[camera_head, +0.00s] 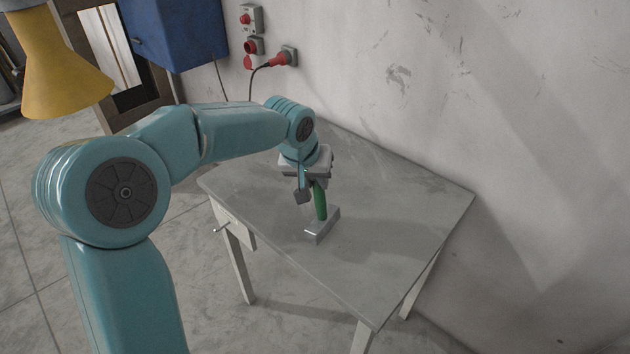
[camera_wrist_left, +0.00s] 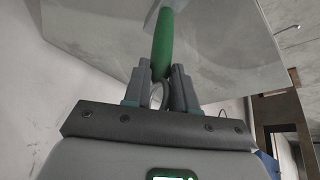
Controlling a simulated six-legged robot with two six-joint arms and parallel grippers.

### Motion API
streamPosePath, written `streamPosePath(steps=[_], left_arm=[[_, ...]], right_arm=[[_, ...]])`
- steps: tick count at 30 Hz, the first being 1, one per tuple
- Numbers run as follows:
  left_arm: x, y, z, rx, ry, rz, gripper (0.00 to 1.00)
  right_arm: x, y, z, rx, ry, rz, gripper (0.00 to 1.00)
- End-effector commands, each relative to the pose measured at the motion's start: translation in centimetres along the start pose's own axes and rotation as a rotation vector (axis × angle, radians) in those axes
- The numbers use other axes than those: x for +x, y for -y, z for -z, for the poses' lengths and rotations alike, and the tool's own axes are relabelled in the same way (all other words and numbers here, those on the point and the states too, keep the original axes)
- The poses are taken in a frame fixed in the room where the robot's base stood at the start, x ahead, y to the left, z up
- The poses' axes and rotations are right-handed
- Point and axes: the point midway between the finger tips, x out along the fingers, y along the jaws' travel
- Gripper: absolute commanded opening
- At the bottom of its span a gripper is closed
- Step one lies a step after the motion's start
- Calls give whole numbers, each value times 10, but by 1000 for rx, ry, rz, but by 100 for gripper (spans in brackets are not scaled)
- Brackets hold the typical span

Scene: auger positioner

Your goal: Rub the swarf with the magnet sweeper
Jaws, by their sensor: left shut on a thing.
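The magnet sweeper (camera_head: 320,201) has a green handle and a flat grey block-like head (camera_head: 322,226). Its head is at the grey tabletop, near the middle of the table; I cannot tell whether it touches. My left gripper (camera_head: 311,188) is above the head and shut on the green handle. In the left wrist view the green handle (camera_wrist_left: 163,45) rises from between the fingertips of my left gripper (camera_wrist_left: 160,72), with part of the grey head at the top edge. I cannot make out any swarf in either view. My right gripper is not in view.
The grey table (camera_head: 410,210) has a small drawer (camera_head: 233,224) at its left side and stands close to a scuffed wall. Its right part is bare. A blue cabinet (camera_head: 175,30) and red sockets with a plugged cable (camera_head: 278,59) are on the wall behind.

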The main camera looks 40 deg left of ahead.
Motion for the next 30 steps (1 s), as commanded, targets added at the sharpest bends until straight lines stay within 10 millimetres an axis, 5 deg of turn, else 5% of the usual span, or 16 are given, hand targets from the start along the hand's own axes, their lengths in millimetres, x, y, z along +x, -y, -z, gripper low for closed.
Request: streamPosePath(steps=[12,30], left_arm=[[-38,-2,14,4,-3,-2,0],[-39,-2,14,4,-2,-2,0]], right_arm=[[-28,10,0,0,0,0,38],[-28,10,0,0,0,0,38]])
